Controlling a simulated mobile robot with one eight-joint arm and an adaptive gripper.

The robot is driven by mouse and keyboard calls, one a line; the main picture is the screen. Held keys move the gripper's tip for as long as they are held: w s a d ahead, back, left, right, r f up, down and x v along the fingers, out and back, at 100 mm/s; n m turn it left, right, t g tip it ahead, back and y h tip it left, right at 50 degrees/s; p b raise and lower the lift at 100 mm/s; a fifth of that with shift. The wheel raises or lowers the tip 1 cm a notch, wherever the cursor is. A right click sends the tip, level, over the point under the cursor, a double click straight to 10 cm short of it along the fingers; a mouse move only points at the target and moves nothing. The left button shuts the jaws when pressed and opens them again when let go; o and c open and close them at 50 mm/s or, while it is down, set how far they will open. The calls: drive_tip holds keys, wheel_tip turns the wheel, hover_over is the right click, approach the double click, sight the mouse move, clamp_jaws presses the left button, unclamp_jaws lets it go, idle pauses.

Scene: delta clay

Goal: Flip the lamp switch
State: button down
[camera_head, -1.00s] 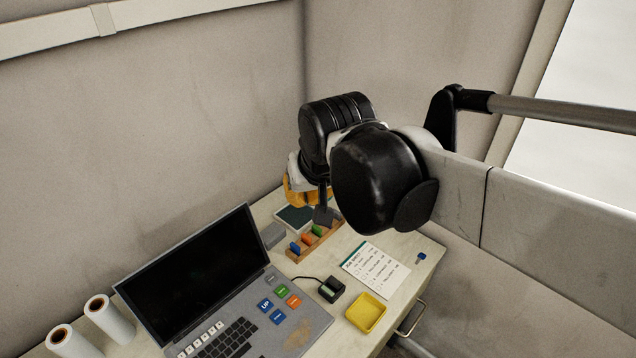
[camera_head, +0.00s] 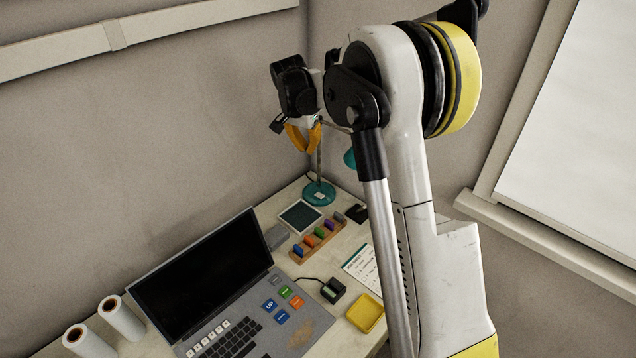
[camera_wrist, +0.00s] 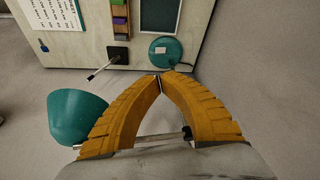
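The teal desk lamp stands at the desk's back corner in the head view, with a round base (camera_head: 319,195), a thin pole and a teal shade (camera_head: 350,158). The wrist view shows its base (camera_wrist: 160,57), shade (camera_wrist: 80,117) and a metal rod crossing beyond my fingers. A black block with a pale lever (camera_wrist: 117,55), possibly the lamp switch, sits beside the base; it is dark and partly hidden in the head view (camera_head: 357,213). My gripper (camera_head: 302,149) is above the lamp base, its orange fingertips (camera_wrist: 160,80) together, with nothing seen held. Contact with the lamp is unclear.
A dark pad (camera_head: 300,216), a rack of coloured blocks (camera_head: 319,238), a yellow tray (camera_head: 365,313), a paper list (camera_head: 362,268) and a laptop (camera_head: 203,280) occupy the desk. Grey walls stand close behind the lamp.

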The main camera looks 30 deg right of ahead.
sight(325, 194)
drive_tip(key=w+d+f+m+g+p, duration=0.1)
drive_tip(key=w+d+f+m, duration=0.2)
drive_tip(key=f, duration=0.7)
drive_tip(key=shift+w+d+f+h, duration=0.25)
drive_tip(key=shift+w+d+h, duration=0.15)
drive_tip(key=shift+w+d, duration=0.8)
drive_tip(key=b+x, duration=0.1)
drive_tip(key=x, duration=0.3)
drive_tip(key=b+x, duration=0.2)
drive_tip(key=x, duration=0.3)
drive_tip(key=s+a+b+x, duration=0.1)
drive_tip(key=x, duration=0.3)
drive_tip(key=shift+f, duration=0.55)
